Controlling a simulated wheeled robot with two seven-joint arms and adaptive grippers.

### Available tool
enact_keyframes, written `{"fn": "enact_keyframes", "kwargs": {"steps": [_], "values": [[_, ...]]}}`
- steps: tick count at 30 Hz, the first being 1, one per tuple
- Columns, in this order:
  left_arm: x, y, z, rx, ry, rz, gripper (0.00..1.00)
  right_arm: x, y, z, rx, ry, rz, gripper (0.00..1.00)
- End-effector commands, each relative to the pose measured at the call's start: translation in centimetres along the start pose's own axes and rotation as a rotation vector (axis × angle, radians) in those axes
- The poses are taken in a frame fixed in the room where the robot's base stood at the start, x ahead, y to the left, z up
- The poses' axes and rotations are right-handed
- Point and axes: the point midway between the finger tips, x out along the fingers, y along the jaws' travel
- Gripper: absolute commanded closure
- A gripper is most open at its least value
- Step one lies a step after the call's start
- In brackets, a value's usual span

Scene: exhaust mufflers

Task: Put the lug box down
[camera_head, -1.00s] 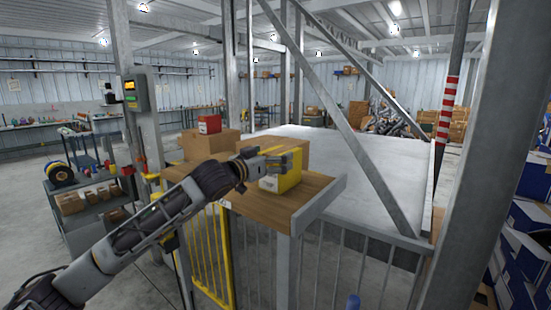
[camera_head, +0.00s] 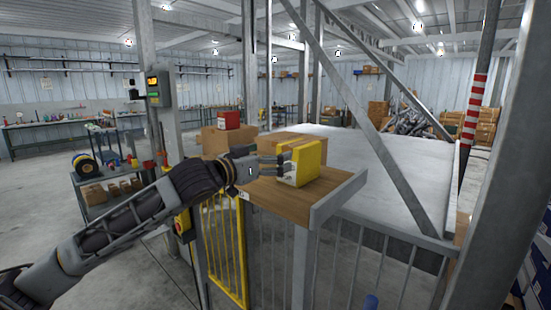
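The lug box (camera_head: 308,163), yellow with a pale front face, is at the wooden shelf top (camera_head: 282,201). It looks tilted, and I cannot tell whether its underside touches the wood. My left gripper (camera_head: 277,165) reaches in from the left with its fingers closed at the box's pale left side. The fingertips partly cover that face. My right gripper is not in view.
A cardboard box (camera_head: 284,142) stands behind the lug box, with a red box (camera_head: 229,120) on another carton at the left. A grey rim (camera_head: 338,199) borders the shelf's right edge. Bare wood lies in front.

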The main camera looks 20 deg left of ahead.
Motion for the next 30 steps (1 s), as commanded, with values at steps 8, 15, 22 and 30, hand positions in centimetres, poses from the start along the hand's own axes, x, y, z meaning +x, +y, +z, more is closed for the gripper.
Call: {"fn": "enact_keyframes", "kwargs": {"steps": [8, 15, 22, 30], "values": [[-0.85, 0.12, 0.03, 0.001, -0.001, 0.002, 0.00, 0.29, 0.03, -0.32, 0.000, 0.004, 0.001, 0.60], [-0.87, 0.12, 0.00, 0.001, -0.001, 0.002, 0.00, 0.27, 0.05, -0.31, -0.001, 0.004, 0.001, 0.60], [-0.86, 0.12, 0.00, 0.001, -0.001, 0.002, 0.00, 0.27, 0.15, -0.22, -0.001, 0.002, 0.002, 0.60], [-0.86, 0.12, 0.00, 0.001, -0.001, 0.002, 0.00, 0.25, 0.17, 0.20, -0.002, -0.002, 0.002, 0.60]]}}
